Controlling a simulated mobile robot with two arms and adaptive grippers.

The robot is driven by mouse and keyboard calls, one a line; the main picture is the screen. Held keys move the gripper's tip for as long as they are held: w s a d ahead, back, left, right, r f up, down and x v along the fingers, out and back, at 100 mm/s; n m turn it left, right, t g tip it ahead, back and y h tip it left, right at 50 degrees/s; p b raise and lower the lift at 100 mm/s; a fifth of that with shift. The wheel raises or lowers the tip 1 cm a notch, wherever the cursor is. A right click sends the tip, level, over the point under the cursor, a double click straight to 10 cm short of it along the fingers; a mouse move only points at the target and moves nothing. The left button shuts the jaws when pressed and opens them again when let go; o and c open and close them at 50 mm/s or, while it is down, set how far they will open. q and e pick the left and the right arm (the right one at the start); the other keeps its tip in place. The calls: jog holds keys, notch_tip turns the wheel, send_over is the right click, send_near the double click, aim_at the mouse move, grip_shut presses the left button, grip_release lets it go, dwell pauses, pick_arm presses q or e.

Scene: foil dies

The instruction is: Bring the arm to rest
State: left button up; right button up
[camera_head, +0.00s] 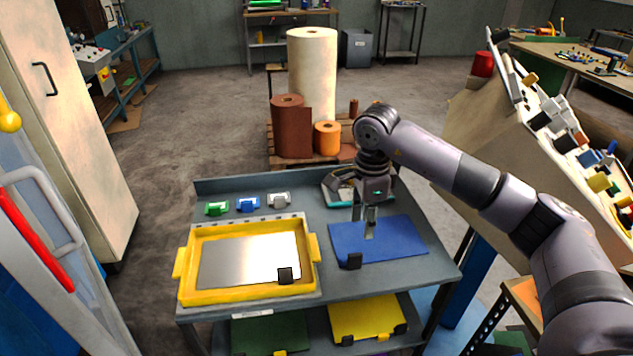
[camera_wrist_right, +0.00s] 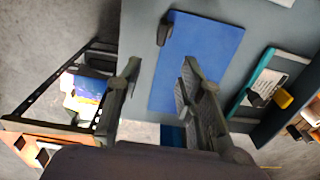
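My right arm (camera_head: 470,180) reaches in from the right in the head view. Its gripper (camera_head: 364,220) points down over the blue sheet (camera_head: 395,238) on the grey cart (camera_head: 330,278). The fingers stand apart with nothing between them; the right wrist view also shows this gripper (camera_wrist_right: 158,75) open and empty. The blue sheet shows there too (camera_wrist_right: 205,60), with a small black block (camera_wrist_right: 165,30) at its edge. I cannot tell the exact height of the fingertips above the sheet. My left gripper is in neither view.
A yellow frame with a silver plate (camera_head: 250,262) lies left on the cart. Green (camera_head: 217,208), blue (camera_head: 248,205) and white (camera_head: 279,200) small items sit behind it. A teal-edged tray (camera_head: 336,203) is behind the gripper. A cluttered slanted bench (camera_head: 490,125) stands right; rolls (camera_head: 312,75) stand behind.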

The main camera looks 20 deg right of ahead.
jog(key=s+a+t+y, duration=0.1)
jog(key=s+a+y, duration=0.2)
jog(key=a+y, duration=1.5)
jog(key=a+r+m+t+y, duration=0.1)
jog(key=a+r+m+t, duration=0.7)
jog(key=a+r+m, duration=0.45)
jog(key=w+d+m+t+h, duration=0.4)
jog(key=d+m+t+h, duration=0.6)
jog(key=m, duration=0.8)
jog(key=s+d+f+m+g+h, duration=0.2)
jog(key=d+f+m+h, duration=0.25)
jog(key=f+m, duration=0.2)
jog(key=s+d+f+m+g+h, duration=0.2)
jog(key=d+f+m+h, duration=0.25)
jog(key=f, duration=0.35)
jog(key=s+f+m+g, duration=0.4)
jog(key=s+f+g, duration=0.3)
jog(key=s, duration=0.4)
jog(key=s+f+m+g, duration=0.45)
jog(key=s+f, duration=0.45)
jog(key=s, duration=0.3)
notch_tip(320, 180, down, 24)
jog(key=f+n+g, duration=0.1)
jog(key=s+d+f+g, duration=0.1)
jog(key=s+d+f, duration=0.2)
jog(key=s+f, duration=1.4)
jog(key=shift+s+f+g, duration=0.2)
jog(key=shift+s+g, duration=0.15)
jog(key=shift+s, duration=0.1)
